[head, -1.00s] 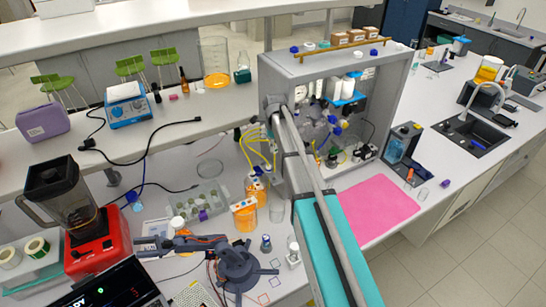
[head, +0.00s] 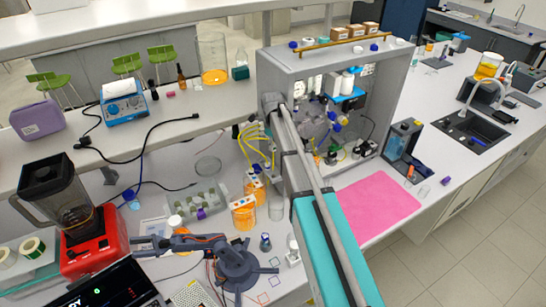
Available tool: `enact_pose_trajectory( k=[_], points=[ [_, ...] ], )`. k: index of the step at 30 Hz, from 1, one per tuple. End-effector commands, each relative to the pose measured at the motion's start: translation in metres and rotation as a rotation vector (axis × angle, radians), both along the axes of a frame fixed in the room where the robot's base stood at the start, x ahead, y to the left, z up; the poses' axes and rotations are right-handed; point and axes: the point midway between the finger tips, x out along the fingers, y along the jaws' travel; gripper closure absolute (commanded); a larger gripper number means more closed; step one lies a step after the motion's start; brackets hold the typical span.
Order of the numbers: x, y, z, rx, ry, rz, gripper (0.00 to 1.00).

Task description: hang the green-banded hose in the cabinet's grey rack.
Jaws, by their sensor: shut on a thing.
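The grey open-fronted cabinet (head: 387,72) stands on the bench at the centre. My teal and grey arm reaches up to its left side and covers part of its inside. My gripper (head: 318,128) shows small and partly hidden behind the arm, among grey parts in the cabinet. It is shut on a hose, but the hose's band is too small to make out. Several yellow hoses (head: 254,146) loop outside the cabinet's left wall. I cannot pick out the green-banded hose or the grey rack for certain among the crowded fittings.
A pink mat (head: 372,207) lies right of my arm. Orange-filled beakers (head: 243,215) and a small dark desktop arm (head: 236,265) stand at the left. A blue-sided unit (head: 402,140) stands right of the cabinet. Boxes and caps sit on the cabinet's top.

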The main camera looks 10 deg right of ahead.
Motion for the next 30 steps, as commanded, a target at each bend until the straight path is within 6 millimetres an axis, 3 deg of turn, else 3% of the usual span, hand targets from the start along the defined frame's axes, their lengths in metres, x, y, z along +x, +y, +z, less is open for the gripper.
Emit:
enact_pose_trajectory(
  k=[7,18,30],
  points=[
    [0.000,0.000,-0.011,0.000,0.000,0.001,1.00],
    [0.000,0.001,-0.047,0.000,0.000,0.001,1.00],
    [0.000,0.002,-0.056,0.000,0.000,0.002,1.00]
  ],
)
